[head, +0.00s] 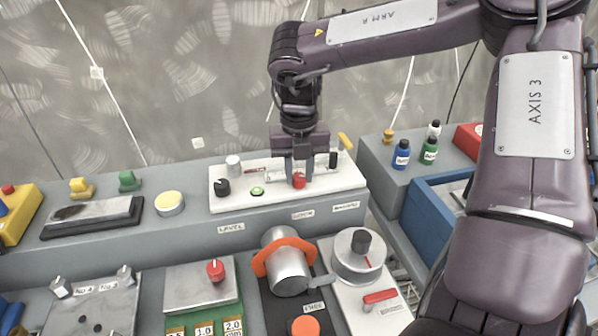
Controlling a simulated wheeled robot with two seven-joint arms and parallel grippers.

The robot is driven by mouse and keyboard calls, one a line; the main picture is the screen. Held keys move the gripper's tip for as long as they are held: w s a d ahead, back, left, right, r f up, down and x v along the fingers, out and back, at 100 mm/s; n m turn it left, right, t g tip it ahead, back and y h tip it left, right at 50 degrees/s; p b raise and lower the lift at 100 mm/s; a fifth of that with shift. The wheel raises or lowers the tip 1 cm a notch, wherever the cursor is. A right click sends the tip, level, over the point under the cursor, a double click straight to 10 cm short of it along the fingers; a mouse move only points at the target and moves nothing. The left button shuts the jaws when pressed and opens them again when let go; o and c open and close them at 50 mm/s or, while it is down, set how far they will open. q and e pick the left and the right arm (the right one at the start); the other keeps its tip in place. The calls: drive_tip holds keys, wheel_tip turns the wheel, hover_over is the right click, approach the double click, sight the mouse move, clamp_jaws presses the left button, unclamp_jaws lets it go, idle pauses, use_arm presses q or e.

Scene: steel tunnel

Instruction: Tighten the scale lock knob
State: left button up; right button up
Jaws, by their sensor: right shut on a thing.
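A white instrument panel (331,182) lies on the grey bench, with labels below it on the bench front, one reading LEVEL (231,228) and a middle one that seems to read LOCK (303,214). A red knob (299,181) sits near the panel's middle, above the middle label. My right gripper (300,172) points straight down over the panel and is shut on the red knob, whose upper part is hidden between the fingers. My left gripper is not in view.
A black knob (222,187), a green button (257,191) and a black post (333,159) stand close around the gripper. In front are an orange-ringed steel cylinder (291,272) and a round dial (358,255). Small bottles (401,155) stand to the right.

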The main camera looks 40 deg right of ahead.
sight(299, 176)
drive_tip(key=shift+w+r, duration=0.1)
drive_tip(key=shift+r, duration=0.05)
idle(0.4)
drive_tip(key=o, duration=1)
wheel_tip(299, 176, up, 8)
drive_tip(key=shift+f, duration=0.2)
